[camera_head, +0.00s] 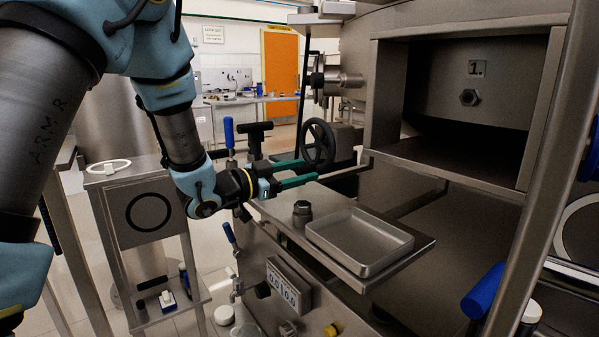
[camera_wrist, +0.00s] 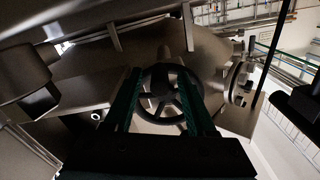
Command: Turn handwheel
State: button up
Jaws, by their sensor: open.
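The black spoked handwheel (camera_head: 319,143) stands upright on the machine, left of the large square opening in the head view. In the wrist view the handwheel (camera_wrist: 146,98) appears between the two green fingers, with its rim and spokes partly hidden behind them. My gripper (camera_head: 312,169) is open, its two green fingers apart and pointing at the lower part of the wheel. In the wrist view my gripper (camera_wrist: 163,72) straddles the wheel in the picture. I cannot tell whether a finger touches the rim.
A metal tray (camera_head: 362,240) on a shelf lies just below and right of my gripper, with a dark knob (camera_head: 302,210) beside it. Blue-handled levers (camera_head: 229,133) stand to the left. A small steel cart (camera_head: 135,170) stands farther left. The square opening (camera_head: 470,100) is at the right.

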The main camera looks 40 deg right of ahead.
jog(key=shift+a, duration=0.1)
jog(key=a+b, duration=0.2)
jog(key=a, duration=0.8)
jog(key=shift+w+a, duration=0.3)
jog(key=shift+w, duration=0.05)
